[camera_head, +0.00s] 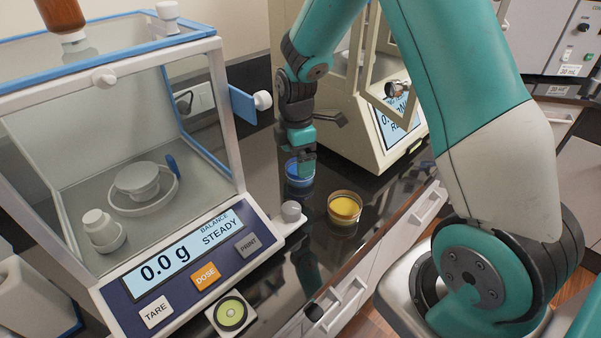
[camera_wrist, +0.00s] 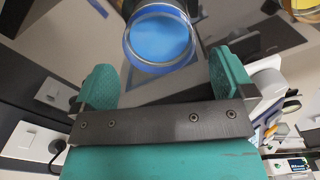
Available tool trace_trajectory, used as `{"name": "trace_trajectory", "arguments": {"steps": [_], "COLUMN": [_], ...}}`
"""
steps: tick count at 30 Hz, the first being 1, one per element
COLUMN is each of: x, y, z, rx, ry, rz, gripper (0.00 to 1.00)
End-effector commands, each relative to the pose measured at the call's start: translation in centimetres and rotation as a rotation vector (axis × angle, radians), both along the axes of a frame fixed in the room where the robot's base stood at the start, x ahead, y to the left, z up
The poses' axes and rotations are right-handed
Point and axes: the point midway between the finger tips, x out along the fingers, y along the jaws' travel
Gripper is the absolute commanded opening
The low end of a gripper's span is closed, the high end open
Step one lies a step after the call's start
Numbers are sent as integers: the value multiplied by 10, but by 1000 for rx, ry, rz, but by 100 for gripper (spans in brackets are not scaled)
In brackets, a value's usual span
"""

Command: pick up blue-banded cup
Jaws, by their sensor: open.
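The blue-banded cup (camera_head: 298,174) stands on the dark glossy counter (camera_head: 303,245), right of the balance. It is a small clear cup with blue in it, partly hidden by my gripper (camera_head: 304,158). My gripper is open, pointing down just above and beside the cup. In the wrist view the blue cup (camera_wrist: 160,38) shows between and beyond the two green finger pads, nearer the top edge; no finger visibly touches it.
A yellow cup (camera_head: 344,208) stands close by to the right. The glass-walled balance (camera_head: 190,262), reading 0.0 g, is on the left. A second beige instrument (camera_head: 372,140) stands behind. Drawers (camera_head: 385,250) lie below the counter edge.

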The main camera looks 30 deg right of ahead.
Motion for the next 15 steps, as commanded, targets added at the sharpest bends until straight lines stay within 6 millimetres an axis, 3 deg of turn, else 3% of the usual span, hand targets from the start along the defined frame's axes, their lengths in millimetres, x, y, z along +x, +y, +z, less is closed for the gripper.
{"name": "trace_trajectory", "arguments": {"steps": [9, 15], "x": [-2, -1], "y": [-2, -2], "z": [-43, -51], "rx": [0, 0], "ry": [5, 0], "rz": [-1, 0], "gripper": [100, 100]}}
